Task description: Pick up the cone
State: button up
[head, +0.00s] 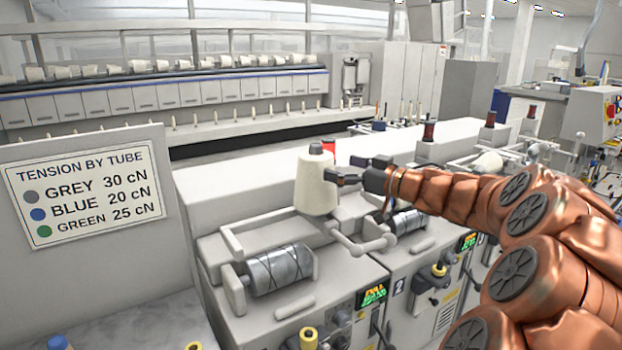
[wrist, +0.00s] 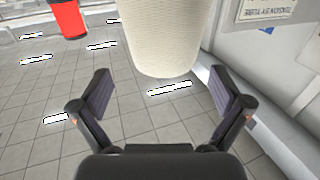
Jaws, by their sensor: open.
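The cone (head: 316,190) is cream yarn on a tube with a dark grey tip. In the head view it stands upright above the near machine section; what supports its base is unclear. My gripper (head: 346,176) is at its right side, with the fingers partly hidden. In the wrist view the cone (wrist: 165,35) fills the top centre, cut off by the frame edge. My gripper (wrist: 160,88) is open there, with its two dark pads spread wide. The cone lies ahead between the pads' lines, with visible gaps to both.
A tension sign (head: 85,187) on a grey panel stands left. A metal roller (head: 280,268) and a white bar arm (head: 362,243) sit below the cone. A red object (head: 328,147) is behind it, and a red cylinder (wrist: 68,18) shows in the wrist view.

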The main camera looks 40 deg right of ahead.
aim_at(324, 162)
jog(key=shift+w+a+f+y+p, duration=0.1)
jog(key=shift+w+a+y+p, duration=0.15)
jog(key=shift+w, duration=0.2)
jog(key=shift+w+a+f+y+p, duration=0.1)
jog(key=shift+w+y, duration=0.15)
jog(key=shift+w, duration=0.15)
jog(key=shift+w+a+r+p, duration=0.15)
jog(key=shift+w+a+p, duration=0.1)
jog(key=shift+w, duration=0.2)
jog(key=shift+w+a+r+p, duration=0.1)
jog(key=shift+w+p, duration=0.2)
jog(key=shift+w, duration=0.1)
jog(key=shift+w+a+r+p, duration=0.15)
jog(key=shift+w+a+p, duration=0.1)
jog(key=shift+w, duration=0.2)
jog(key=shift+p+x, duration=0.3)
jog(key=shift+x, duration=0.9)
jog(key=shift+d+f, duration=0.1)
jog(key=shift+f, duration=0.1)
jog(key=c, duration=1.5)
